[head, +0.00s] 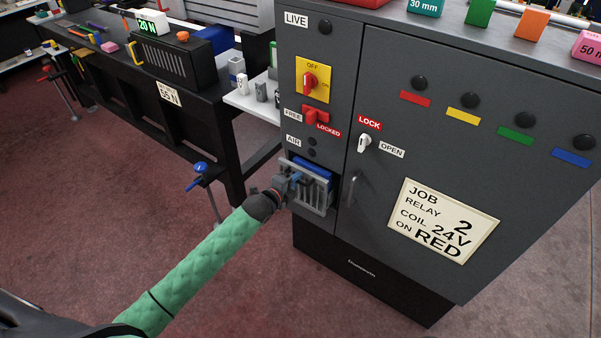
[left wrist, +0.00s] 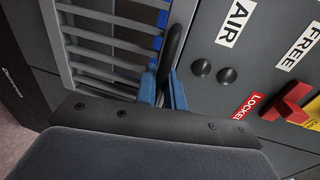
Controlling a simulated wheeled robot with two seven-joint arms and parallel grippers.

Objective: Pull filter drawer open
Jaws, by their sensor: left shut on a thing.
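The filter drawer (head: 318,204) is a grey slatted front low on the left of the dark cabinet, with blue filter material (head: 315,168) showing at its top. The drawer front seems to stand a little out from the cabinet; how far is hard to tell. In the left wrist view, the slats (left wrist: 112,42) fill the upper left. My left gripper (head: 291,181) is at the drawer's upper left. Its blue fingertips (left wrist: 165,88) are shut on a dark curved handle (left wrist: 174,45) in the left wrist view. My right gripper is not in view.
Above the drawer are the AIR label (head: 293,141), a red LOCKED/FREE latch (head: 315,117) and a yellow-backed red switch (head: 312,80). The cabinet door (head: 450,130) has a white LOCK/OPEN knob (head: 364,143). A dark workbench (head: 150,110) stands left. The floor before the drawer is clear.

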